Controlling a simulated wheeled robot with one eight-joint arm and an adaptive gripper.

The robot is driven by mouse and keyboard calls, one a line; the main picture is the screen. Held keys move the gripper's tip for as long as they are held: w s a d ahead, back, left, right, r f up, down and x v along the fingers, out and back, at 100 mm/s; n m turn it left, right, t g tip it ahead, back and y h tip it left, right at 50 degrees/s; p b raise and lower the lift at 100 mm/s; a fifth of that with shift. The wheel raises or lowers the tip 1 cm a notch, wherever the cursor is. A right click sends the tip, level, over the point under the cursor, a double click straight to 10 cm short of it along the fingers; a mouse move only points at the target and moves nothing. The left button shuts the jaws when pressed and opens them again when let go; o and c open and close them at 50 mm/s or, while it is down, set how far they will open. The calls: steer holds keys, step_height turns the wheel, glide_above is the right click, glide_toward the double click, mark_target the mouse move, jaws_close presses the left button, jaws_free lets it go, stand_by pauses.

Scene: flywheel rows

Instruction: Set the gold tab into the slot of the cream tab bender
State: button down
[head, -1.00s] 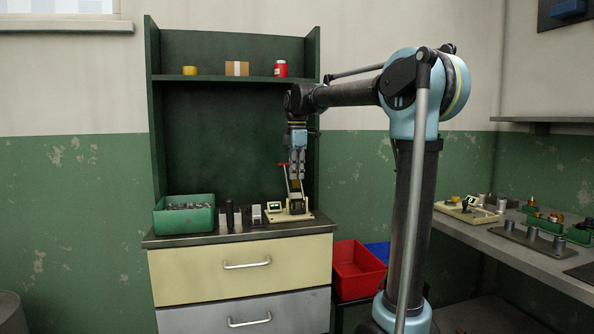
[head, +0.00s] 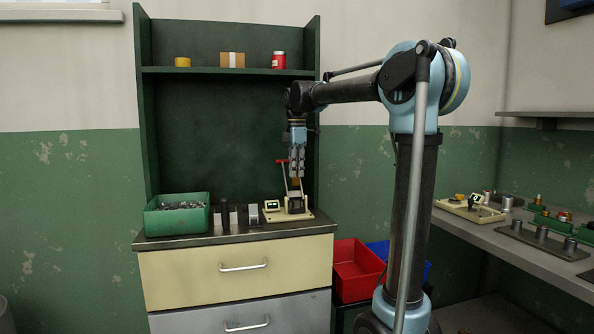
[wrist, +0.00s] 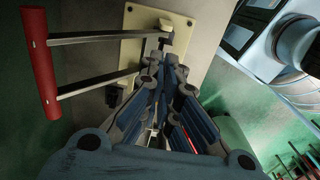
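The cream tab bender (head: 300,215) stands on the right part of the cabinet top, with a red-handled lever (head: 282,161) rising on its left. My gripper (head: 296,178) points down just above the bender. A small gold patch, the gold tab (head: 295,182), shows at its fingertips. In the wrist view the fingers (wrist: 165,70) come close together over the bender's cream plate (wrist: 132,22), with the red handle (wrist: 40,62) at left. The fingers hide the tab and slot there. I cannot tell whether the tab touches the slot.
A green bin (head: 178,214) of metal parts stands at the cabinet's left, with dark and grey pieces (head: 224,212) between it and the bender. The green shelf (head: 200,70) stands behind. A red bin (head: 357,268) is lower right. A side bench (head: 530,250) holds other fixtures.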

mark_target(296, 180)
steer(key=shift+f, duration=2.05)
steer(key=shift+s+f, duration=0.1)
steer(key=shift+f, duration=0.9)
steer(key=c, duration=1.7)
jaws_free()
step_height(296, 180, up, 12)
steer(key=shift+f, duration=0.1)
steer(key=s+d+f+m, duration=0.5)
steer(key=s+d+f, duration=0.1)
steer(key=s+d, duration=0.25)
steer(key=s+d+f+m, duration=0.4)
steer(key=s+f, duration=0.3)
steer(key=f, duration=0.3)
steer(key=s+d+f+m+t, duration=0.1)
steer(key=s+d+f+m, duration=0.3)
steer(key=s+f+m, duration=0.2)
steer(key=s+d+f+m+t, duration=0.1)
steer(key=s+d+f+m, duration=0.3)
steer(key=s+f, duration=0.6)
steer(key=shift+s+d+f+m, duration=0.15)
steer(key=shift+f+m, duration=0.35)
steer(key=shift+f, duration=0.7)
steer(key=shift+w+d+f+m, duration=0.1)
steer(key=shift+d+f+m, duration=0.3)
steer(key=shift+f, duration=0.75)
